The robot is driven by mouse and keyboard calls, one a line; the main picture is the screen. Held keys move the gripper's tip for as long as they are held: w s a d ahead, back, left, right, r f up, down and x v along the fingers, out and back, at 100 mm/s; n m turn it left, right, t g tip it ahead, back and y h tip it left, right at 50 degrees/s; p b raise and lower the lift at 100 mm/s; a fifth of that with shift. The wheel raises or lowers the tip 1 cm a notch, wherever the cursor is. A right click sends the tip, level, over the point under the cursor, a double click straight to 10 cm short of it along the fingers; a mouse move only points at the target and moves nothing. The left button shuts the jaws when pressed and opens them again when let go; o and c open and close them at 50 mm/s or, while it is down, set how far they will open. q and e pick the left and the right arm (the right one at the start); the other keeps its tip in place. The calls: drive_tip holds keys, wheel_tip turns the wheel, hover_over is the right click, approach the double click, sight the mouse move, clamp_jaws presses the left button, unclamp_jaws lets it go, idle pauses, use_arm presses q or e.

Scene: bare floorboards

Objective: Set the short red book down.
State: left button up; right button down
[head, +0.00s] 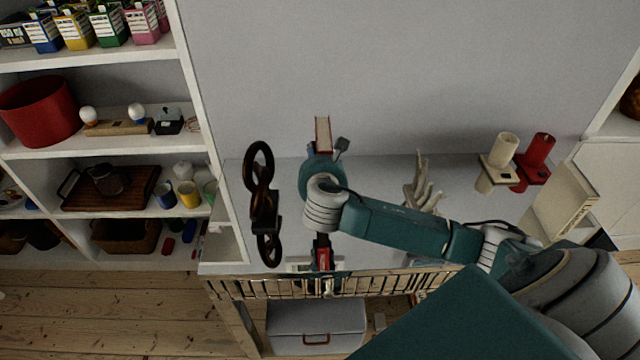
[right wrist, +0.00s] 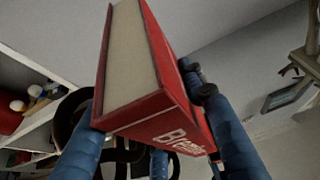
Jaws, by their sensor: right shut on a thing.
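The short red book (right wrist: 155,85) has red covers, cream pages and white lettering. My right gripper (right wrist: 155,140) is shut on it, with blue fingers on both sides in the right wrist view. In the head view the book's cream page edge (head: 323,134) shows just beyond my right wrist, in front of the grey wall. My left gripper is not in view.
A dark chain-like ornament (head: 263,205) stands left of my wrist. A small red item (head: 322,255) sits at the front edge. Shelves (head: 110,145) stand left.

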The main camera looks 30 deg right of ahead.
wheel_tip(320, 180, down, 4)
drive_tip(key=shift+w+f, duration=0.1)
drive_tip(key=shift+f, duration=2.4)
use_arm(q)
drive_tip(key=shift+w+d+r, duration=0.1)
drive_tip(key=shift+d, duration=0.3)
use_arm(e)
drive_tip(key=c, duration=1.1)
unclamp_jaws()
drive_tip(key=shift+f, duration=0.2)
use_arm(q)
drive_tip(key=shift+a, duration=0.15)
use_arm(e)
drive_tip(key=shift+o, duration=0.3)
